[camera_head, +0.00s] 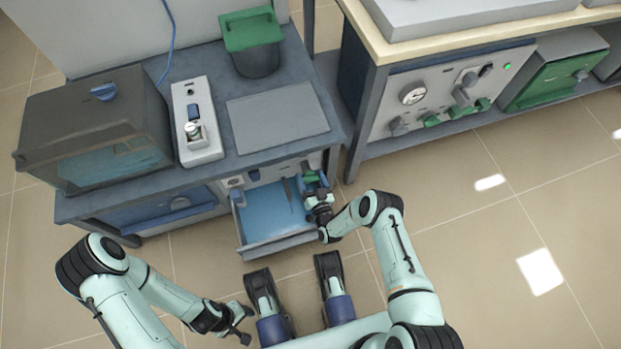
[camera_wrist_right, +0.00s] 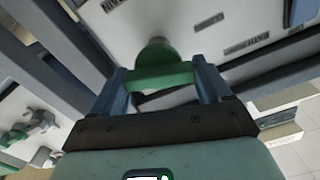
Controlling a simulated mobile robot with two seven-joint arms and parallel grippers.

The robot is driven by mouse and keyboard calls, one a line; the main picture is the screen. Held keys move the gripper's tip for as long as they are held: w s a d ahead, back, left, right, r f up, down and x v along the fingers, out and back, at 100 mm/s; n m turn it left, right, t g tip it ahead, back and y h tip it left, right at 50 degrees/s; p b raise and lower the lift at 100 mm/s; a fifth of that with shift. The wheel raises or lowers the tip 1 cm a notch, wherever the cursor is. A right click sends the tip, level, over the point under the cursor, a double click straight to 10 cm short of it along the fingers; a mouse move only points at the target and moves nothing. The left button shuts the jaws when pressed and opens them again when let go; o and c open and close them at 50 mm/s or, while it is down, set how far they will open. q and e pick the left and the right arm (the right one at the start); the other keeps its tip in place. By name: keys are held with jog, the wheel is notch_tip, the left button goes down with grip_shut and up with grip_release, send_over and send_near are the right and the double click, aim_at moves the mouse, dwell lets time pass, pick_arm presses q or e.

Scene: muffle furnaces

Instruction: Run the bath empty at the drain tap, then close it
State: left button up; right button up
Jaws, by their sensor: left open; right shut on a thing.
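The drain tap has a green handle (camera_head: 311,176) on the front panel below the bench top. In the right wrist view the green handle (camera_wrist_right: 158,77) lies crosswise between the two fingers, with a round green knob base behind it and a partly readable label beside it. My right gripper (camera_head: 317,194) is shut on this handle. An open tray-like drawer (camera_head: 279,244) with a flat blue inside juts out left of it; I cannot tell whether this is the bath or whether it holds liquid. My left gripper (camera_head: 240,326) is open and empty, low over the floor.
On the bench stand a dark box (camera_head: 105,105) with a window, a white device (camera_head: 196,140), a grey plate (camera_head: 278,118) and a green-lidded bin (camera_head: 254,60). A second bench (camera_head: 440,50) with a gauge panel is at the right. Floor is clear at lower right.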

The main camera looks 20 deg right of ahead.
jog(key=m, duration=0.3)
jog(key=shift+d+f+m, duration=0.1)
jog(key=shift+d+m, duration=0.05)
jog(key=shift+m, duration=0.25)
jog(key=m, duration=0.3)
jog(key=shift+m, duration=0.3)
jog(key=m, duration=0.4)
jog(key=shift+d+f, duration=0.1)
jog(key=shift+f, duration=0.05)
pick_arm(q)
jog(key=shift+s, duration=0.15)
pick_arm(e)
jog(key=shift+m, duration=1.4)
jog(key=shift+w, duration=0.1)
jog(key=o, duration=1)
jog(key=shift+c, duration=0.2)
jog(key=shift+f, duration=0.1)
pick_arm(q)
jog(key=shift+s, duration=0.15)
pick_arm(e)
jog(key=shift+s, duration=0.2)
